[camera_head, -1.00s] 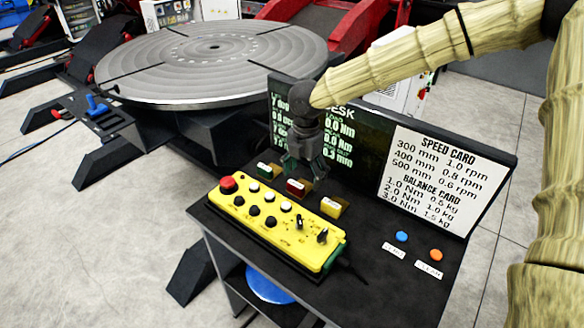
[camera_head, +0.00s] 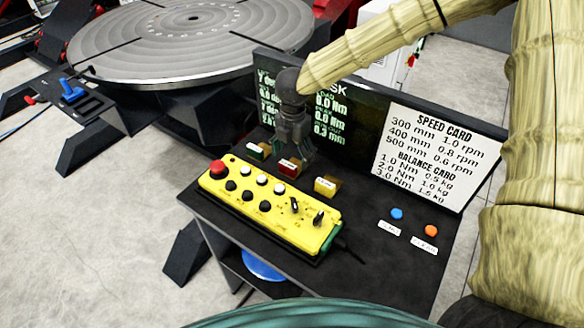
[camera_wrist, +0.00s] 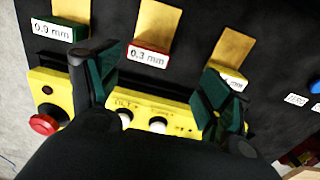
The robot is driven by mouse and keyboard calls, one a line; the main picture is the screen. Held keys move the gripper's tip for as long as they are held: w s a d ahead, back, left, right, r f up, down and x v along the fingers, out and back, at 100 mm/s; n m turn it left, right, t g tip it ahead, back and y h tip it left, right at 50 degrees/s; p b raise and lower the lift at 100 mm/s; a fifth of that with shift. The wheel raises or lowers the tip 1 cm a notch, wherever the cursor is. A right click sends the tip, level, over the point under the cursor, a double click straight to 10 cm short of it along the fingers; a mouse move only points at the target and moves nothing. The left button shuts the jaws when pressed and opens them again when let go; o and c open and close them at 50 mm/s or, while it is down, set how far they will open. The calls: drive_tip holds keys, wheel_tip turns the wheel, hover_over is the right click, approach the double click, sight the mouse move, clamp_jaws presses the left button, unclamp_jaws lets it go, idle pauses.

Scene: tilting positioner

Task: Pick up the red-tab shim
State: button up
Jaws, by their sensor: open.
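The red-tab shim (camera_head: 289,167) stands on the black desk, between a green-tab shim (camera_head: 258,151) and a yellow-tab shim (camera_head: 326,186). In the wrist view the red-tab shim (camera_wrist: 149,57) has a brass plate and a white label reading 0.3 mm. My gripper (camera_head: 297,155) is just above and behind the red tab in the head view. In the wrist view my gripper (camera_wrist: 160,75) is open, with its two green-padded fingers on either side of the red tab and nothing held. I cannot tell the exact height gap.
A yellow control pendant (camera_head: 270,207) with buttons and knobs lies in front of the shims. A display panel (camera_head: 330,110) and speed card stand behind. Blue (camera_head: 397,214) and orange (camera_head: 431,230) buttons are at the right. The round turntable (camera_head: 190,40) is at the back left.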

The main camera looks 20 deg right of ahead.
sight(289, 163)
drive_tip(key=shift+g, duration=0.3)
drive_tip(key=w+f, duration=0.1)
drive_tip(key=f, duration=0.1)
drive_tip(key=w+f+p, duration=0.1)
drive_tip(key=f, duration=0.1)
drive_tip(key=w+f, duration=0.1)
drive_tip(key=f, duration=0.1)
drive_tip(key=shift+w+a, duration=0.15)
drive_tip(key=shift+a, duration=0.1)
drive_tip(key=shift+w+d+f, duration=0.1)
drive_tip(key=shift+f, duration=0.2)
drive_tip(key=shift+f+p, duration=0.15)
drive_tip(key=shift+p, duration=0.15)
drive_tip(key=shift+s, duration=0.45)
drive_tip(key=shift+s+r, duration=0.55)
drive_tip(key=shift+s, duration=0.2)
drive_tip(key=shift+c, duration=0.4)
drive_tip(key=shift+w+f, duration=0.65)
drive_tip(key=shift+w, duration=0.15)
drive_tip(key=c, duration=1)
drive_tip(key=shift+s+r, duration=0.35)
drive_tip(key=shift+s, duration=0.05)
drive_tip(key=shift+c, duration=0.3)
drive_tip(key=shift+w, duration=0.35)
drive_tip(key=r+b, duration=0.2)
drive_tip(key=r, duration=0.7)
drive_tip(key=shift+s+r+b, duration=0.2)
drive_tip(key=shift+b, duration=0.1)
drive_tip(key=shift+r, duration=0.2)
